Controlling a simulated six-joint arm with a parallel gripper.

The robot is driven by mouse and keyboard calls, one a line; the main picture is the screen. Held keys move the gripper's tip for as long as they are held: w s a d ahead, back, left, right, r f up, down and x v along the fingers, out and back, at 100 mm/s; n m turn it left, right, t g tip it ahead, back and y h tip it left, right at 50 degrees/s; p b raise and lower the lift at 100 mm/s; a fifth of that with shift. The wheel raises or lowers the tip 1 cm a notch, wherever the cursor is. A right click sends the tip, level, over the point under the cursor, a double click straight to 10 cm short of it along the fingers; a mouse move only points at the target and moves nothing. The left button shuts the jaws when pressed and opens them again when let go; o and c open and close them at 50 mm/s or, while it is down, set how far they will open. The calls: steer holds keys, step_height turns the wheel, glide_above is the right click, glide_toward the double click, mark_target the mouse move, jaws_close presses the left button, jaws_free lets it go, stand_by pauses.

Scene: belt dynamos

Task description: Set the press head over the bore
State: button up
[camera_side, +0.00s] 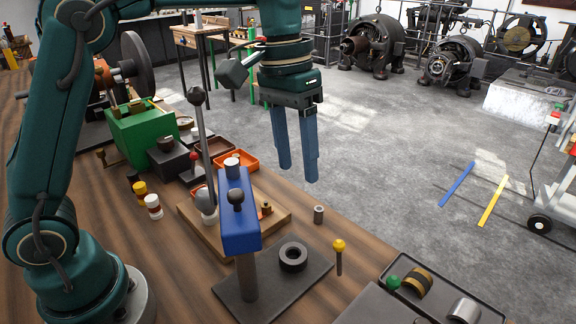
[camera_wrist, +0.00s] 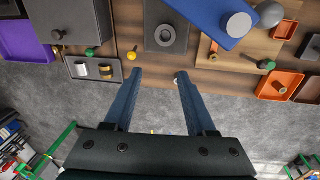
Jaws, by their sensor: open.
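The press head (camera_side: 240,225) is a blue bar with a black knob on top, carried on a grey column (camera_side: 247,282). A grey cylinder (camera_side: 232,165) stands at its far end, which points away from the bore and over the wooden board. The bore is the hole of a dark ring (camera_side: 293,257) on the dark base plate, beside the column. In the wrist view the ring (camera_wrist: 165,36) is uncovered and the blue head (camera_wrist: 208,14) lies right of it. My gripper (camera_side: 298,174) is open and empty, above and beyond the press; its blue fingers (camera_wrist: 160,74) touch nothing.
A tall lever (camera_side: 203,135) with a dark ball rises beside the head. A yellow-knobbed pin (camera_side: 339,255) and a small grey cylinder (camera_side: 319,214) stand near the plate. A dark tray (camera_side: 455,290) holds parts at lower right. Open floor lies beyond the bench edge.

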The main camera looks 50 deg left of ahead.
mark_target(235, 193)
steer(key=s+r+m, duration=0.1)
steer(key=s+r, duration=0.1)
steer(key=s, duration=0.1)
steer(key=s+r+m+y, duration=0.1)
steer(key=s+r+m, duration=0.1)
steer(key=s, duration=0.2)
steer(key=s+r+m, duration=0.2)
steer(key=s, duration=0.1)
steer(key=shift+s+a+y, duration=0.15)
steer(key=shift+y, duration=0.15)
steer(key=shift+f, duration=2.55)
steer(key=shift+m, duration=0.3)
jaws_close()
